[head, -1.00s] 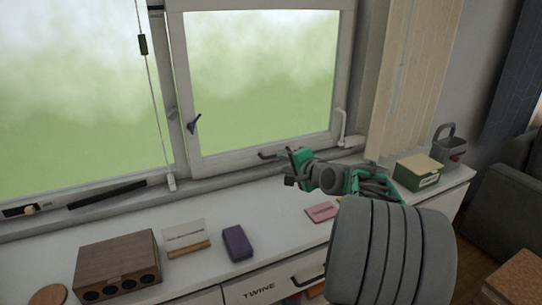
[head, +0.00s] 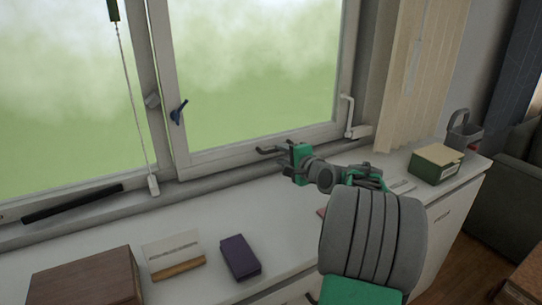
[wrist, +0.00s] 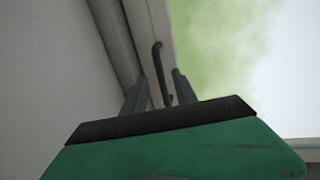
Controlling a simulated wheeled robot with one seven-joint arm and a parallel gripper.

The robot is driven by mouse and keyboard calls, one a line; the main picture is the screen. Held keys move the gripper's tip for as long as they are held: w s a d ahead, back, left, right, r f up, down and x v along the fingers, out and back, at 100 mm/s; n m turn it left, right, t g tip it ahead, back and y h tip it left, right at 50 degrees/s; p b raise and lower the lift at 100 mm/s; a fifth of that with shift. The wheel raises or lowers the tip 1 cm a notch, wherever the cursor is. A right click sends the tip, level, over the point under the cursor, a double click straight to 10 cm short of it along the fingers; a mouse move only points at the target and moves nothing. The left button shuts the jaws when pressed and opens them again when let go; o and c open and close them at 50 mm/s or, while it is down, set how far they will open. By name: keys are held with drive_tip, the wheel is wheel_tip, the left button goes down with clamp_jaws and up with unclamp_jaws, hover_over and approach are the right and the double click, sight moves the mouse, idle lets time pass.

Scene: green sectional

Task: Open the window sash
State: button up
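The window sash (head: 262,143) is a pale frame around a large pane, in the upper middle of the head view. It looks shut in its frame. Contact cannot be told.
The white counter (head: 215,210) below the sill holds a wooden box (head: 85,280), a card in a holder (head: 174,255), a purple box (head: 240,257) and a green box (head: 435,165). A blind cord (head: 130,100) hangs at left. Vertical blinds (head: 405,85) hang at right.

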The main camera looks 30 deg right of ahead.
sight(276, 151)
drive_tip(key=x, duration=0.6)
drive_tip(key=shift+d, duration=0.4)
drive_tip(key=shift+c, duration=0.3)
clamp_jaws()
idle(0.4)
